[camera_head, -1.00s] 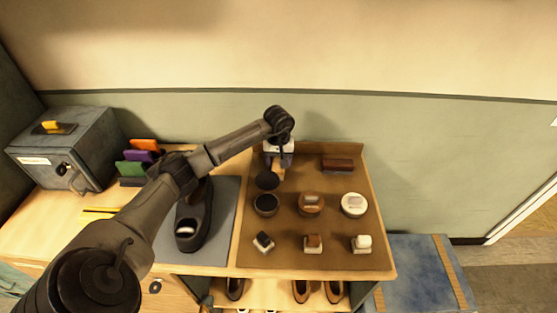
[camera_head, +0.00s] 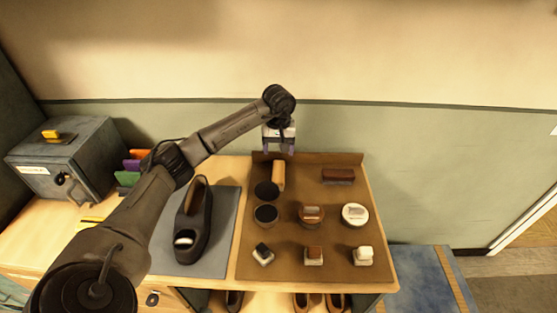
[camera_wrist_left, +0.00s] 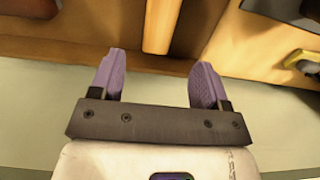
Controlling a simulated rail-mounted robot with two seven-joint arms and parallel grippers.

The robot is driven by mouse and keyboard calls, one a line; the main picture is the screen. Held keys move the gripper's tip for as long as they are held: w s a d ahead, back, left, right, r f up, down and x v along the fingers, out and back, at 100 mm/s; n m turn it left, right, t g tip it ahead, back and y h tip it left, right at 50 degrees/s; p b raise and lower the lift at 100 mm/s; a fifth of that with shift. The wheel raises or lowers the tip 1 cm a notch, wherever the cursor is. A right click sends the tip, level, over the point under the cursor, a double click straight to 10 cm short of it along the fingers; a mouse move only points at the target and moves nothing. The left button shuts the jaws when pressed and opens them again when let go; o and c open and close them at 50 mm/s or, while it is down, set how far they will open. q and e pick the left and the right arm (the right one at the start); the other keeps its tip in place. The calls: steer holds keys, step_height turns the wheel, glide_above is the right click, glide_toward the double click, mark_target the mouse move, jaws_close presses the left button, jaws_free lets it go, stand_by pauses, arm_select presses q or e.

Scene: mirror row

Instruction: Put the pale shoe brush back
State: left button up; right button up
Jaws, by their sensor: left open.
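The pale shoe brush (camera_head: 278,174) lies on the brown mat (camera_head: 238,262) near its back left edge, pointing front to back. Its front end is beside a dark round lid (camera_head: 266,191). In the left wrist view the pale brush (camera_wrist_left: 161,25) shows as a light wooden bar beyond the fingers. My left gripper (camera_head: 279,149) is open and empty, just behind and above the brush, near the wall. In the wrist view its two purple fingers (camera_wrist_left: 157,66) are apart with nothing between them. My right gripper is not in view.
A dark red-brown brush (camera_head: 338,176) lies at the mat's back right. Tins, including a white-rimmed one (camera_head: 355,215), and small blocks stand in front. A black shoe (camera_head: 193,222) rests on a grey mat at left. A grey box (camera_head: 66,155) stands far left.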

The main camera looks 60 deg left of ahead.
arm_select(q)
steer(key=shift+r, duration=1.3)
